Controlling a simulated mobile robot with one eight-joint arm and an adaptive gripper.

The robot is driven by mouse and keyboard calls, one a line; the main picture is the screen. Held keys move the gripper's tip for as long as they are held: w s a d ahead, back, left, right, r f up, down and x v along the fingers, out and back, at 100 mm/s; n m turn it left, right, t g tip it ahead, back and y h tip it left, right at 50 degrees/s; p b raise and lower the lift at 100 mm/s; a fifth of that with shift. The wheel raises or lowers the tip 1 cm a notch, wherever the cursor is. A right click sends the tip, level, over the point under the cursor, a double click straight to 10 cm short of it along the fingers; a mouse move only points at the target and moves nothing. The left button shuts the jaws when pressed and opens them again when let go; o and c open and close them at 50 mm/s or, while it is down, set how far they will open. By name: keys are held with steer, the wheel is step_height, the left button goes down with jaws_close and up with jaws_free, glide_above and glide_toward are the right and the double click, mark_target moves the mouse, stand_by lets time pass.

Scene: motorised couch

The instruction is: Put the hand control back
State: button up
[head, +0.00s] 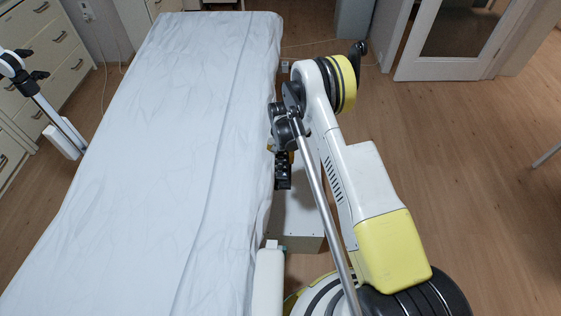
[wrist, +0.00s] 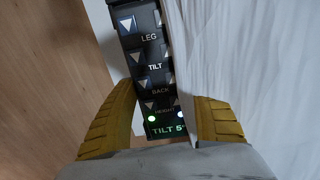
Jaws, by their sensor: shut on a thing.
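The hand control (wrist: 153,65) is a black keypad with arrow buttons marked LEG, TILT, BACK and HEIGHT. Its small display reads TILT 5, with a green light and a bluish light above it. My gripper (wrist: 165,97) is shut on its lower part, with a yellow ribbed finger on each side. In the head view the dark hand control (head: 283,172) is beside the right edge of the couch (head: 185,130), below my wrist. The couch is covered by a white sheet. I cannot make out a holder for the control, and my arm hides part of this side.
A white box-like base (head: 296,215) shows under the couch's right side. A white padded piece (head: 268,285) stands near the front. Drawers (head: 60,45) and a white stand (head: 62,140) are on the left. Wooden floor (head: 460,170) is open on the right, before a door (head: 450,40).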

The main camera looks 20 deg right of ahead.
steer(key=shift+r, duration=0.1)
steer(key=shift+f, duration=0.2)
steer(key=o, duration=1.3)
